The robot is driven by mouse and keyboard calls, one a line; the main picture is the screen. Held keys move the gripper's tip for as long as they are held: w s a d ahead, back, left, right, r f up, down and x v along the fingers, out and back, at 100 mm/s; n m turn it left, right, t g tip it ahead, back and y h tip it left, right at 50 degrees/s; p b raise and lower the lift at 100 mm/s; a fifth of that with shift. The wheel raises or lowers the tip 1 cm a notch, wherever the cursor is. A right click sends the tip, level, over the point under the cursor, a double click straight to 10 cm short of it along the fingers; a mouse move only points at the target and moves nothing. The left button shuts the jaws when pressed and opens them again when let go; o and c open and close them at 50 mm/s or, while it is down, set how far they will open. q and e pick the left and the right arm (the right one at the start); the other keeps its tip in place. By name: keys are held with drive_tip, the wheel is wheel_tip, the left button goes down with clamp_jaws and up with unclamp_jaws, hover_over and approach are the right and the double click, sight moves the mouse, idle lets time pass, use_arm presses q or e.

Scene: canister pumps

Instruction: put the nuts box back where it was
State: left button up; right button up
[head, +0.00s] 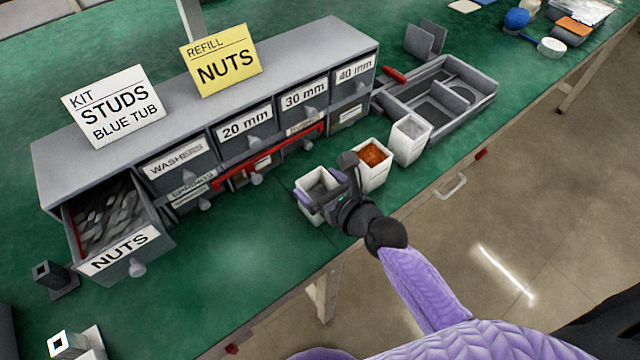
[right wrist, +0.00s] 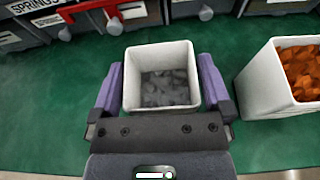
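A white open box with grey pieces (right wrist: 163,88) stands between the fingers of my right gripper (right wrist: 160,85); it also shows in the head view (head: 309,203). No label on it shows, so I take it to be the nuts box by its contents. The purple fingers lie close along two opposite sides of the box; whether they press on it is unclear. The box appears at or just above the green table. The NUTS drawer (head: 122,252) at the left end of the grey cabinet stands open, with grey pieces inside. My left gripper is out of view.
A white box of orange pieces (head: 372,164) and another white box (head: 410,138) stand to the right. The cabinet (head: 215,105) carries STUDS and NUTS signs; a red bar (head: 262,160) crosses its front. A grey divided tray (head: 470,80) lies farther right.

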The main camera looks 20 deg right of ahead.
drive_tip(key=shift+r, duration=0.25)
drive_tip(key=p+v, duration=0.3)
drive_tip(key=v, duration=0.9)
drive_tip(key=s+d+f+n+g+h, duration=0.2)
drive_tip(key=s+f+n+g, duration=0.25)
drive_tip(key=f+n, duration=0.55)
drive_tip(key=s+d+f+n+g+h, duration=0.1)
drive_tip(key=s+f+n+g+h, duration=0.15)
drive_tip(key=s+f+n, duration=0.7)
drive_tip(key=s+f+n+g, duration=0.6)
drive_tip(key=s+f+n, duration=0.4)
drive_tip(key=s+n, duration=0.3)
drive_tip(key=shift+s+a+f+n+h, duration=0.3)
drive_tip(key=shift+f+n+h, duration=0.1)
drive_tip(key=shift+n, duration=0.85)
